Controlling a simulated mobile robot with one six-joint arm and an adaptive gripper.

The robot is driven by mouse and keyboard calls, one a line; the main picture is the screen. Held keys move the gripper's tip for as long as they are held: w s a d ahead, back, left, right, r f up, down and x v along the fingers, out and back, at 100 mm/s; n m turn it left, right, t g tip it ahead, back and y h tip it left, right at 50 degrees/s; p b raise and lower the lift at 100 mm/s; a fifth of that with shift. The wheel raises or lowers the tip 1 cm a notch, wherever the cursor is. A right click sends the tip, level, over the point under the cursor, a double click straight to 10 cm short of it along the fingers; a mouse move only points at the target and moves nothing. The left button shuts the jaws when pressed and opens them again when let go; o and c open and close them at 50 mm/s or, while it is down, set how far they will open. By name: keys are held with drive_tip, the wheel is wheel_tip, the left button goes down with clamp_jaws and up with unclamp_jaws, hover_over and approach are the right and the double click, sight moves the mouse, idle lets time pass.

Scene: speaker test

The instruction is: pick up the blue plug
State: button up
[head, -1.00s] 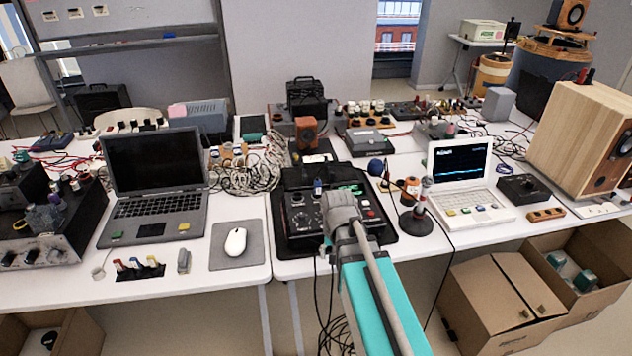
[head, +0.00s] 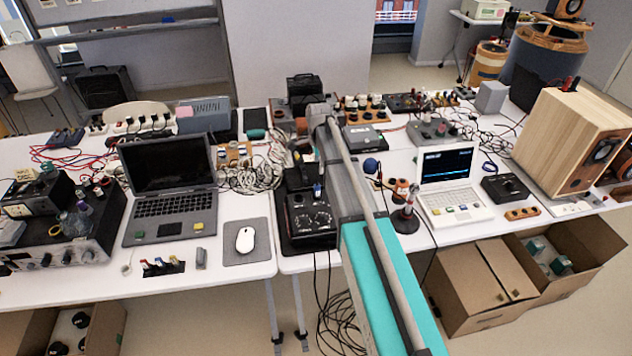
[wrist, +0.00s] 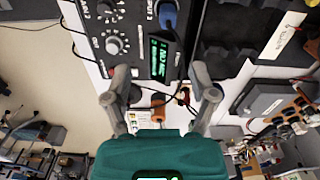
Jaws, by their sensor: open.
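The blue plug (wrist: 169,15) shows at the top of the wrist view. It sits upright by the dials of a black control box (wrist: 112,32). In the head view the blue plug (head: 318,191) is a small blue shape on the black box (head: 309,220), just left of my arm. My gripper (wrist: 161,78) shows in the wrist view with its two grey fingers apart and nothing between them. The plug lies beyond the fingertips, apart from them. In the head view my arm reaches over the table past the box, and I cannot make out the fingers there.
A laptop (head: 168,190) and a mouse (head: 245,240) stand left of the box. A microphone on a stand (head: 405,212) and a white laptop (head: 449,184) stand to the right. Tangled cables (head: 262,172) lie behind. A wooden speaker (head: 570,138) is at far right.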

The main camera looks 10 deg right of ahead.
sight(317, 185)
drive_tip(key=shift+w+r+m+p, duration=0.3)
drive_tip(key=shift+w+r+m, duration=0.3)
drive_tip(key=shift+w, duration=0.25)
wheel_tip(317, 185, down, 8)
drive_tip(key=b, duration=0.8)
drive_tip(key=shift+f+b, duration=0.25)
drive_tip(key=shift+b, duration=0.05)
drive_tip(key=f+b, duration=0.3)
drive_tip(key=shift+s+a+f, duration=0.2)
drive_tip(key=shift+s+a, duration=0.05)
drive_tip(key=shift+s, duration=0.05)
drive_tip(key=shift+f+b, duration=0.9)
drive_tip(key=shift+b, duration=0.25)
drive_tip(key=shift+c, duration=0.2)
